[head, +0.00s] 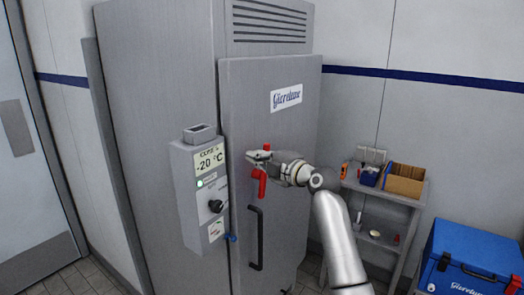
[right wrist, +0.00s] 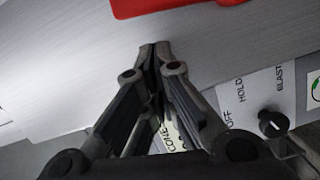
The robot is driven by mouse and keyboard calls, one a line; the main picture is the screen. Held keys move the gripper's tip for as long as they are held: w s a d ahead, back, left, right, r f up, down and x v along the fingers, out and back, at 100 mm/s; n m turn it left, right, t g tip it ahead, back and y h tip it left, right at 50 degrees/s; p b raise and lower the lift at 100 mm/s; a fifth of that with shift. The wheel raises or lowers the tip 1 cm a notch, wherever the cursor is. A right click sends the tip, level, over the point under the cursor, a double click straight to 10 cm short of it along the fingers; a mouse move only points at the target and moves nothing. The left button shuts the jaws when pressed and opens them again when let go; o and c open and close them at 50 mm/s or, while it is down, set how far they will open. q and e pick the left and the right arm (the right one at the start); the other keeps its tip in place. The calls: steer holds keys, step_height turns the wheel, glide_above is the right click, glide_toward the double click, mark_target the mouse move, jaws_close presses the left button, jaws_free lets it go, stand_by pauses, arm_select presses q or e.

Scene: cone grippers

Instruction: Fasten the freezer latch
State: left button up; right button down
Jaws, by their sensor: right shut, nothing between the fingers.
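The grey freezer door (head: 290,130) looks closed, though I cannot tell whether it is fully seated. The freezer latch has a red handle (head: 261,184) that hangs down on the door, above a black door handle (head: 255,240). A smaller red piece shows just above my gripper. My right gripper (head: 250,156) is in front of the door at latch height, its fingers shut and empty, hiding part of the latch. In the right wrist view the shut fingertips (right wrist: 154,48) are below a red latch part (right wrist: 170,6), with a visible gap. My left gripper is out of view.
A grey control box (head: 187,205) showing -20 °C juts out left of the door, close to my fingertips; its labelled panel (right wrist: 250,100) shows in the right wrist view. A shelf cart (head: 400,197) and a blue cooler (head: 470,250) stand at the right.

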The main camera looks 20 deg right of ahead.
steer(key=shift+w+d+f, duration=0.15)
steer(key=shift+w+d, duration=0.4)
steer(key=shift+d, duration=0.2)
steer(key=shift+d, duration=0.1)
steer(key=shift+w+d+m, duration=0.15)
steer(key=shift+m, duration=0.15)
